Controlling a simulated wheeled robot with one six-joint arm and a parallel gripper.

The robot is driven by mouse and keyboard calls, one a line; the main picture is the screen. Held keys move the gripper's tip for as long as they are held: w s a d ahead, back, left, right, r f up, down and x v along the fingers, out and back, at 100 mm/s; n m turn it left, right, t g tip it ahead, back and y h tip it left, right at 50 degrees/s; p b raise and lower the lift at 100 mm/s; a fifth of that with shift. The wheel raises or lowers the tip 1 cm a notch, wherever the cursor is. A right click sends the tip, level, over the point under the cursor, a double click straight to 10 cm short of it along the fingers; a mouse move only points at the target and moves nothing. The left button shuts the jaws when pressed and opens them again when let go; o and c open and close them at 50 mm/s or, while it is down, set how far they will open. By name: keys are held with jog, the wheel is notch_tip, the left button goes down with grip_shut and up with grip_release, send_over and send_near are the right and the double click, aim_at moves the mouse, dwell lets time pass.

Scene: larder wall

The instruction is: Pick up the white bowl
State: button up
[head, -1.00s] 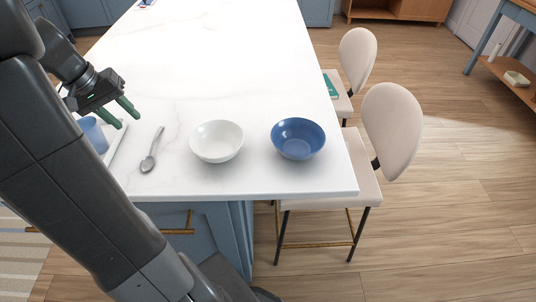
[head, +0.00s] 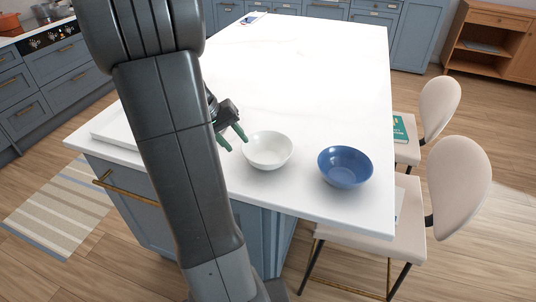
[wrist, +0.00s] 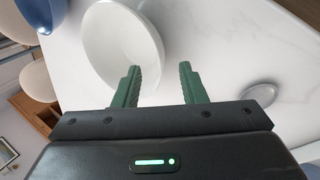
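The white bowl (head: 268,151) stands upright on the white island top, left of the blue bowl, and looks empty. In the wrist view the white bowl (wrist: 120,45) lies just beyond my fingers, at the upper middle left. My gripper (head: 233,137) is at the left side of the white bowl in the head view. Its two green fingers, seen in the wrist view (wrist: 158,85), are apart with nothing held between them. The left finger overlaps the bowl's rim in that picture; I cannot tell whether they touch.
The blue bowl (head: 345,167) stands right of the white one, near the island's right edge. A spoon (wrist: 262,94) lies on the top. A white tray (head: 112,126) is at the left, partly behind my arm. Cream chairs (head: 458,180) stand at the right. The island's far part is mostly clear.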

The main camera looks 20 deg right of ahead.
aim_at(243, 148)
jog(key=shift+w+p+x, duration=0.1)
jog(key=shift+p+x, duration=0.05)
jog(key=shift+x, duration=1.2)
jog(key=shift+w+p+x, duration=0.15)
jog(key=shift+x, duration=1.2)
jog(key=shift+d+r, duration=0.1)
jog(key=shift+r, duration=0.05)
grip_shut()
